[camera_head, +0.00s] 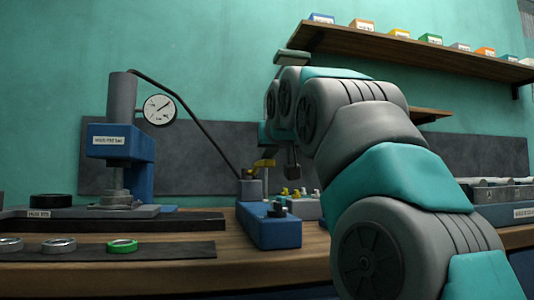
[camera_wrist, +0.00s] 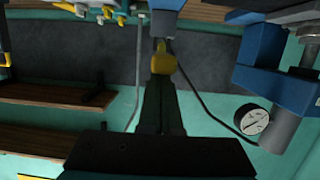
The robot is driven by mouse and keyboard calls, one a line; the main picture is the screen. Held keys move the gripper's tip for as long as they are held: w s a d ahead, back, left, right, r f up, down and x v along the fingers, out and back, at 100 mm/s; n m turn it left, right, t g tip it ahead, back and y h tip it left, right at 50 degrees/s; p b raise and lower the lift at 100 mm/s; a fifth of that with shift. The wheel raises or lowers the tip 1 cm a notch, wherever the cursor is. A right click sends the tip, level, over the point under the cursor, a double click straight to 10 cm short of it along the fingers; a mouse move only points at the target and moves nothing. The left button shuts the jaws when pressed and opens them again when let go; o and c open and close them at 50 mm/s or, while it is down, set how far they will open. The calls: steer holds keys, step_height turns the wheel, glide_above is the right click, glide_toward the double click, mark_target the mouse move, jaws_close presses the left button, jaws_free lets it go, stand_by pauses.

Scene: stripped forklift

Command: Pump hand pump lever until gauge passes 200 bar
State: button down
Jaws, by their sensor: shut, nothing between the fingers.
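The hand pump has a blue base (camera_head: 270,229) and a grey cylinder on the bench. A yellow part (camera_head: 263,164), seemingly of its lever, sits above the cylinder; it also shows in the wrist view (camera_wrist: 163,63). My gripper (camera_head: 293,172) is shut and empty, just right of the yellow part in the head view. In the wrist view its dark fingers (camera_wrist: 162,85) point at the yellow part; whether they touch is unclear. The round white gauge (camera_head: 159,109) is on the press's grey cylinder. Its dark needle slants to the upper right; the numbers are too small to read.
A blue press (camera_head: 146,172) stands on the left, joined to the pump by a black hose (camera_head: 196,120). Several rings lie on a dark mat (camera_head: 165,250) in front. Shelves (camera_head: 420,62) with small boxes hang behind my arm. A tray (camera_head: 494,194) stands at the right.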

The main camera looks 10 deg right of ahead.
steer(key=shift+s+f+t, duration=0.1)
steer(key=shift+f+t, duration=0.3)
steer(key=shift+f, duration=0.5)
steer(key=shift+s+a+f+t+b, duration=0.15)
steer(key=shift+f+b, duration=0.1)
steer(key=shift+f, duration=0.2)
steer(key=shift+s+f+t+b, duration=0.1)
steer(key=shift+f+t+b, duration=0.1)
steer(key=shift+f, duration=0.2)
steer(key=shift+a+f+b, duration=0.15)
steer(key=shift+f+b, duration=0.35)
steer(key=shift+f, duration=1.15)
steer(key=r+p, duration=0.1)
steer(key=r, duration=0.1)
steer(key=s+r+p, duration=0.1)
steer(key=r, duration=0.2)
steer(key=shift+p, duration=0.35)
steer(key=s, duration=1)
steer(key=shift+s+r, duration=0.15)
steer(key=shift+r, duration=0.3)
